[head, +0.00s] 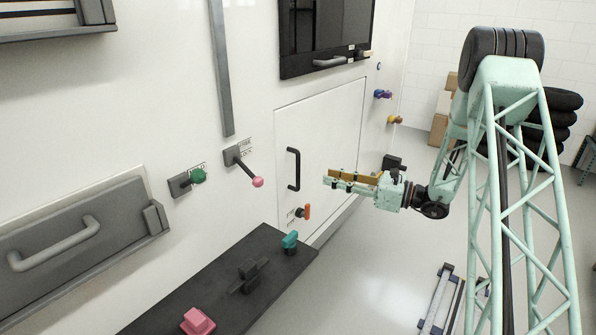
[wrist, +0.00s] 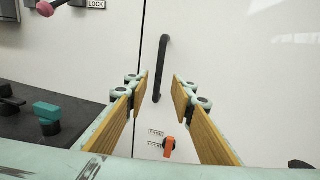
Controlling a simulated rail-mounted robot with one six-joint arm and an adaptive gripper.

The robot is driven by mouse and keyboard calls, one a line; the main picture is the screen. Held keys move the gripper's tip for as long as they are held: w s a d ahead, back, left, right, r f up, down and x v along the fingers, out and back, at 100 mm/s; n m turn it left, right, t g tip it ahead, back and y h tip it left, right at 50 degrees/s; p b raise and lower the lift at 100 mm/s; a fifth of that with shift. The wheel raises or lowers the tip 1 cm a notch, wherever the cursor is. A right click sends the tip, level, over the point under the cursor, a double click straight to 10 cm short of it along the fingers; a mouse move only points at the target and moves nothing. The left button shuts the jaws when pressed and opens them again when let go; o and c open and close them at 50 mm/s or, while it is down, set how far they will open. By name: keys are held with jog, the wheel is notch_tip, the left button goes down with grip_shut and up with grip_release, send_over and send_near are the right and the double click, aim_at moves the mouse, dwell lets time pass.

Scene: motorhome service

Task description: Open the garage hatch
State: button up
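The garage hatch (head: 335,130) is a large white panel in the motorhome's side, and it looks shut. Its black upright bar handle (head: 293,169) is near the hatch's left edge; the handle also shows in the wrist view (wrist: 161,68). Below it is an orange latch knob (head: 307,211) beside small labels, seen in the wrist view (wrist: 169,147) too. My gripper (head: 326,181) has wooden-faced fingers spread apart, and nothing is between them. In the wrist view the gripper (wrist: 160,88) faces the hatch, with the handle ahead between the fingertips, apart from them.
A pink-knobbed lever (head: 257,181) and a green knob (head: 198,176) are on the wall left of the hatch. A dark shelf (head: 222,292) with teal and pink knobs juts out below. Purple (head: 382,94) and yellow (head: 395,119) knobs are right of the hatch. Floor before it is mostly clear.

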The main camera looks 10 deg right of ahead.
jog(key=b, duration=0.2)
send_over(298, 187)
jog(key=shift+w+d, duration=0.1)
jog(key=shift+w, duration=0.3)
dwell(0.3)
grip_shut()
